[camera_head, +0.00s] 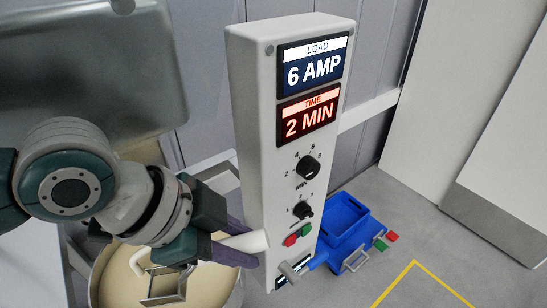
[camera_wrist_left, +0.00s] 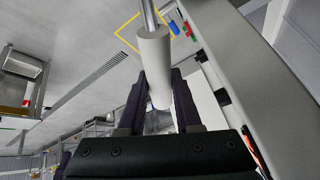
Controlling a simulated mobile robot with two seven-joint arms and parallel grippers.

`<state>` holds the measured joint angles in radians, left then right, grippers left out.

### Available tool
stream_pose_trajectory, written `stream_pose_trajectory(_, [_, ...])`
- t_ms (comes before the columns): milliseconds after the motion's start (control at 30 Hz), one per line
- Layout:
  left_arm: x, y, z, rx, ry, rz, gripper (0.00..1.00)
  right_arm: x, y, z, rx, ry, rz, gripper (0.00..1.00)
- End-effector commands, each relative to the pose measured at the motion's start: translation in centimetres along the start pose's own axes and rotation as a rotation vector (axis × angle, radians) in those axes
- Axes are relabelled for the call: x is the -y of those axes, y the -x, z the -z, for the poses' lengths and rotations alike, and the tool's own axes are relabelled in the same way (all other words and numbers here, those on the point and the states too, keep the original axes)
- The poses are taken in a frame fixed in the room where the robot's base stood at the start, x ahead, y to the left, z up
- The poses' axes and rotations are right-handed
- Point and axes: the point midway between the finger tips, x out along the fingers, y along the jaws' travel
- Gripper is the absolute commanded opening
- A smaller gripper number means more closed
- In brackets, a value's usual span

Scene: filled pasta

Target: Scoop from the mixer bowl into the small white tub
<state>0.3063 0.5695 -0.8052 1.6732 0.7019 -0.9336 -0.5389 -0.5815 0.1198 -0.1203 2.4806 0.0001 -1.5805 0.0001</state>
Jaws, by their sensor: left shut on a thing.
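The mixer bowl (camera_head: 232,293) is at the bottom left of the head view, with a pale cream filling in it; my left arm and gripper cover part of it. My left gripper (camera_head: 240,249) is beside the bowl, close to the front of the control panel. It is shut on a white cylindrical handle (camera_head: 252,240). In the left wrist view the handle (camera_wrist_left: 153,58) sits between the dark fingers (camera_wrist_left: 155,105), and a metal rod (camera_wrist_left: 149,14) runs on from its end. The handle's working end is not clear. I cannot make out the small white tub. My right gripper is not in view.
A tall white control panel (camera_head: 258,120) stands right of my left gripper, with displays, dials and red and green buttons. A grey metal housing (camera_head: 95,75) is at the upper left.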

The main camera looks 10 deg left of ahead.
Motion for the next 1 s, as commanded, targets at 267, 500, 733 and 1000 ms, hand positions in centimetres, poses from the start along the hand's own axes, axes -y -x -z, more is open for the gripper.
stream_pose_trajectory(267, [-0.7, -2.9, -1.7, -0.001, -0.001, 0.001, 0.0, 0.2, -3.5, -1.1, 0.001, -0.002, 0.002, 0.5])
stream_pose_trajectory(500, [-1.1, -4.9, -2.9, 0.0, 0.0, 0.001, 0.0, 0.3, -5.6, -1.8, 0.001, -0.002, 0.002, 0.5])
stream_pose_trajectory(733, [-1.6, -7.1, -4.1, 0.0, 0.001, 0.0, 0.0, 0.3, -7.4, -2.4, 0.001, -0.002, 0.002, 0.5])
stream_pose_trajectory(1000, [-2.0, -9.1, -5.3, -0.002, 0.001, 0.001, 0.0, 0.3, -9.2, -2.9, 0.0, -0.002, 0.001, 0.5])
